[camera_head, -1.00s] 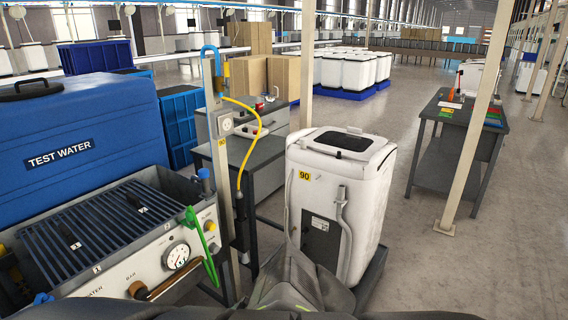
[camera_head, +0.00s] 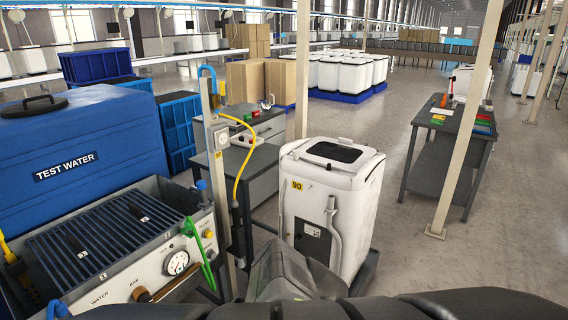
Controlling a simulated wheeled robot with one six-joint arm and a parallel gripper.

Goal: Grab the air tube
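A thin yellow tube (camera_head: 253,148) hangs from the upright post (camera_head: 213,130) and curves down to a dark tool holder beside it. I cannot tell by any label which one is the air tube. Dark grey parts of my arm fill the bottom middle and right of the picture, below the post and the white machine. My gripper's fingertips cannot be made out, and nothing is seen held.
The test bench with gauge (camera_head: 177,263) and blue TEST WATER tank (camera_head: 85,140) stands at left. A white machine numbered 90 (camera_head: 330,190) stands right of the post. A grey table (camera_head: 440,160) and a slanting pole (camera_head: 463,150) are at right, with open floor around.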

